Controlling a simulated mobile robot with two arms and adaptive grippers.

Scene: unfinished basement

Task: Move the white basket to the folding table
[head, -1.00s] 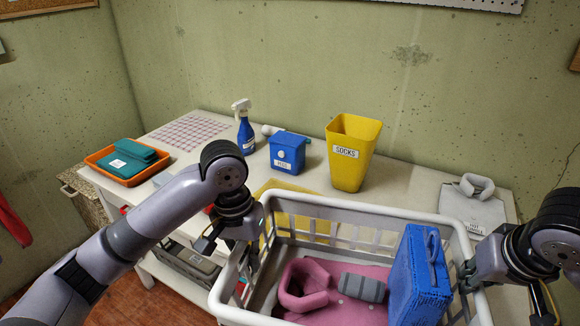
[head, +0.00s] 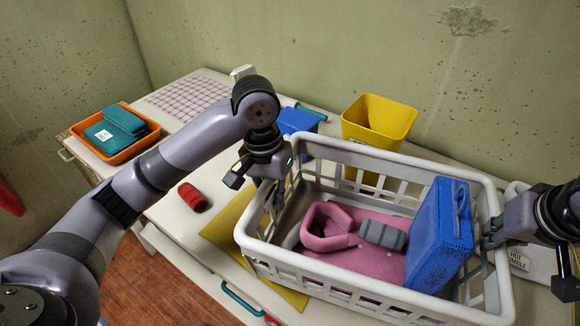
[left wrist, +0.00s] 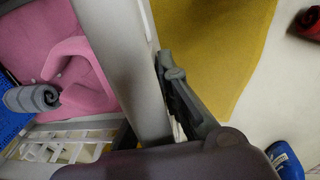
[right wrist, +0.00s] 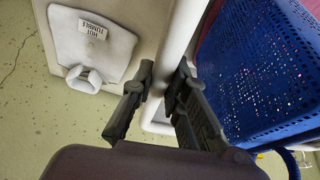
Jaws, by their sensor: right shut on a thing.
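The white basket (head: 375,160) holds a pink garment (head: 350,260), a grey roll (head: 383,235) and a blue perforated box (head: 440,240). It is over the white table (head: 175,235); whether it touches the top is hidden. My right gripper (right wrist: 160,95) is shut on its right rim, which also shows in the right wrist view (right wrist: 182,35). My left gripper (head: 272,185) is at its left rim. In the left wrist view one finger lies against the outside of the rim (left wrist: 135,75); the other finger is hidden. Nothing in view is clearly a separate folding table.
On the table are an orange tray (head: 78,135) with teal cloth, a red roll (head: 193,197), a yellow mat (head: 232,222), a blue box (head: 298,121) and a yellow bin (head: 378,115) behind the basket. A grey tagged item (right wrist: 90,45) is right of the basket. Walls stand behind and left.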

